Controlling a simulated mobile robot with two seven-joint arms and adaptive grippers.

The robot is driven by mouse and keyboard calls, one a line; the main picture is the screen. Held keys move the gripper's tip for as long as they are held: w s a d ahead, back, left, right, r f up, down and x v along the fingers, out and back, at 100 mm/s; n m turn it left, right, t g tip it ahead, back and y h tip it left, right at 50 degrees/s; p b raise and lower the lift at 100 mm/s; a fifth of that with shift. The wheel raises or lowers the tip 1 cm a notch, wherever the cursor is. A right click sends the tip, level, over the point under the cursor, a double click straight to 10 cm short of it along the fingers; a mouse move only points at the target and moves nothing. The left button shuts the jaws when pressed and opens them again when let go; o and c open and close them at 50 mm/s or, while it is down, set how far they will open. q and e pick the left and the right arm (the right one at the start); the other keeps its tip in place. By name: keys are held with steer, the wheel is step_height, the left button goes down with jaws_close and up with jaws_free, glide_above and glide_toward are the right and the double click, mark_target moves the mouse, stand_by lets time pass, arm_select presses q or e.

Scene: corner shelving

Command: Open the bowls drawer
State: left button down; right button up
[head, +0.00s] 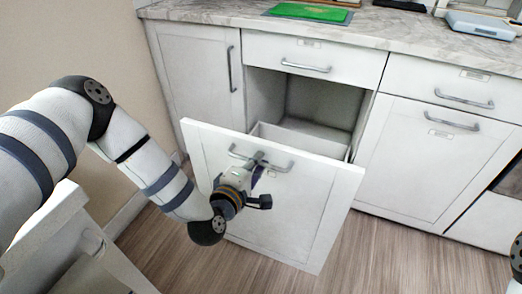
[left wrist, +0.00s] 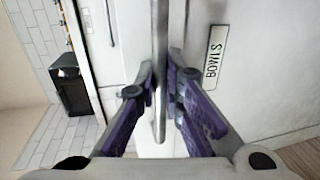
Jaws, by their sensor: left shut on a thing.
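The bowls drawer (head: 268,215) is a large white front in the lower cabinet row, pulled well out from the cabinet in the head view. Its box shows behind the front and the part I can see looks empty. My left gripper (head: 258,162) is at the grey bar handle (head: 283,168) near the top of the front. In the left wrist view its purple-padded fingers (left wrist: 163,88) are shut on the handle bar (left wrist: 160,60). A label reading BOWLS (left wrist: 215,55) is on the drawer front beside it. My right gripper is not in view.
A closed cabinet door (head: 195,75) is at left, and closed drawers (head: 455,85) are at right. The marble counter (head: 370,32) above holds a green board (head: 308,12) and a blue-white scale (head: 480,26). Open wood floor (head: 385,255) lies in front.

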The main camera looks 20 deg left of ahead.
arm_select(q)
steer(key=shift+s, duration=0.5)
steer(key=c, duration=1.7)
jaws_free()
steer(key=s+r, duration=0.1)
steer(key=s, duration=0.6)
steer(key=shift+s+a+r, duration=0.15)
steer(key=shift+s+r, duration=0.05)
steer(key=shift+r, duration=0.05)
